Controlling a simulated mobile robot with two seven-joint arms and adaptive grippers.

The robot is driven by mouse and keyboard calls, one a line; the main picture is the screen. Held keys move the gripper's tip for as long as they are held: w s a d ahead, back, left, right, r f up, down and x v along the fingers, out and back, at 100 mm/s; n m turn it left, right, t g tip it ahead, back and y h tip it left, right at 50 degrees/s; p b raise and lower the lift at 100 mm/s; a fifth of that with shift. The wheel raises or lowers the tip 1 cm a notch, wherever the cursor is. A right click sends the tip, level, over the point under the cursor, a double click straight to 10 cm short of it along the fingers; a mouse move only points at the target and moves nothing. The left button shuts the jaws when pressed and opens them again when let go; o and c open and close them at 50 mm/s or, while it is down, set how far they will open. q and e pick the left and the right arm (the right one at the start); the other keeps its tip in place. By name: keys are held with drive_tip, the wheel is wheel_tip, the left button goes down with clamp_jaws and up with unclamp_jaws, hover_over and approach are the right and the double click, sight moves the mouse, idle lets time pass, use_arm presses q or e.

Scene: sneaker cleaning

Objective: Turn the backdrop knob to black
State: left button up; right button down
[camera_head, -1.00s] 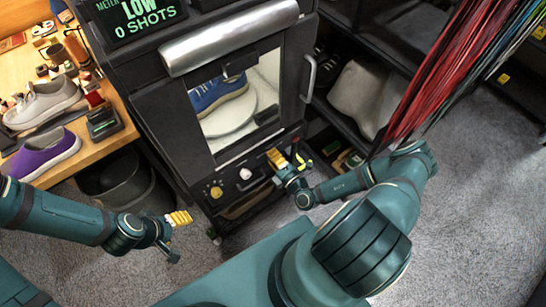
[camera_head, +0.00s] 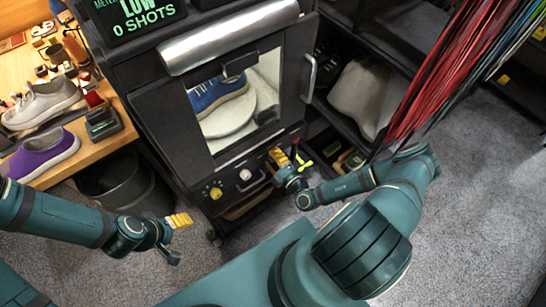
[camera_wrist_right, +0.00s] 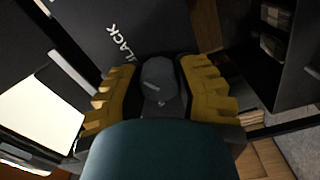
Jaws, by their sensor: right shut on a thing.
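The dark grey knob (camera_wrist_right: 160,80) is on the black front panel, between the yellow fingers of my right gripper (camera_wrist_right: 158,95). The gripper is shut on it. White lettering, of which "LACK" is readable, is on the panel beside the knob. In the head view my right gripper (camera_head: 282,160) is at the right end of the cabinet's lower control panel and hides the knob there. A yellow knob (camera_head: 216,192) and a white knob (camera_head: 245,174) are to its left. My left gripper (camera_head: 178,238) hangs empty, with its fingers apart, left of the cabinet.
The black cabinet (camera_head: 165,120) has a window with a blue shoe (camera_head: 218,93) inside and a display reading "LOW 0 SHOTS". A wooden bench (camera_head: 112,150) with shoes is at left, above a dark bin (camera_head: 125,185). Shelves and red hanging strands (camera_head: 445,60) are at right. Carpet is open at right.

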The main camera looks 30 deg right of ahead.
drive_tip(key=shift+a, duration=0.2)
drive_tip(key=c, duration=0.6)
unclamp_jaws()
drive_tip(key=shift+d, duration=0.1)
drive_tip(key=shift+s, duration=0.5)
drive_tip(key=s, duration=1.1)
drive_tip(key=shift+d, duration=0.45)
drive_tip(key=shift+a, duration=0.1)
